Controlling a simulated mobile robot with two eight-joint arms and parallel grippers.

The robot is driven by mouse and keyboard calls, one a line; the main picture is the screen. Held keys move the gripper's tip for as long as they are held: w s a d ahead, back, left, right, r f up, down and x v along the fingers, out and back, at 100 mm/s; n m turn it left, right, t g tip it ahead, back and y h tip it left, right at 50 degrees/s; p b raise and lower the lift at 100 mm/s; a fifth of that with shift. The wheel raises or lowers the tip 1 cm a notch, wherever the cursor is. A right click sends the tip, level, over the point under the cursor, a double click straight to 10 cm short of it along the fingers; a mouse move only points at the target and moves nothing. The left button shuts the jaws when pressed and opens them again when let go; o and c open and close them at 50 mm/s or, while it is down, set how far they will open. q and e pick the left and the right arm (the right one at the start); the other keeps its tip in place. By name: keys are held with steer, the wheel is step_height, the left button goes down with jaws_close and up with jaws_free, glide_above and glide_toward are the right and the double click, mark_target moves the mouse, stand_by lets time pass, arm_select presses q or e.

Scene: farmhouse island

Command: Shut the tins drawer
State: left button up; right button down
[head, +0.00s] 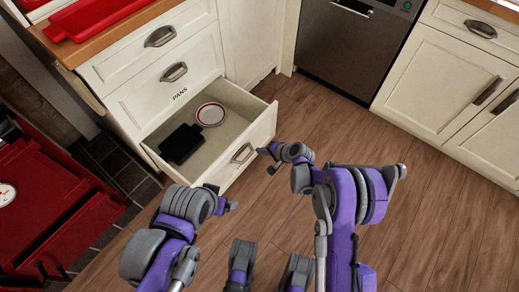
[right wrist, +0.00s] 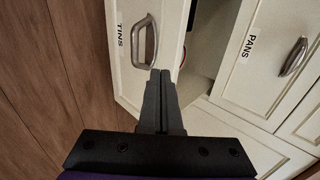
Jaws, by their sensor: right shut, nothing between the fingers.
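The tins drawer (head: 259,136) is pulled well out at the bottom of the cream cabinet, below the drawer labelled PANS. Its front (right wrist: 125,72), marked TINS, and its metal handle (right wrist: 151,42) show in the right wrist view; the handle also shows in the head view (head: 242,153). My right gripper (head: 268,158) is just off the drawer front, near the handle. In the right wrist view its fingers (right wrist: 160,75) are together and empty, their tips beside the handle; contact is unclear. My left gripper (head: 226,204) is below the drawer's near corner, its jaws unclear.
Inside the drawer lie a black flat item (head: 181,144) and a round white tin with a red rim (head: 211,114). A red range (head: 60,190) stands at left, a dishwasher (head: 355,45) at the back. The wooden floor (head: 420,190) at right is clear.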

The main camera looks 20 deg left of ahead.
mark_target(238, 145)
steer(key=x, duration=0.3)
steer(key=r+b+x, duration=0.1)
steer(key=x, duration=0.3)
steer(key=a+b+x, duration=0.1)
steer(key=x, duration=0.2)
steer(key=shift+w+a+r, duration=0.1)
steer(key=shift+w+a, duration=0.1)
steer(key=shift+w, duration=0.15)
steer(key=shift+w+a+r, duration=0.1)
steer(key=shift+w+a, duration=0.05)
steer(key=shift+a, duration=0.3)
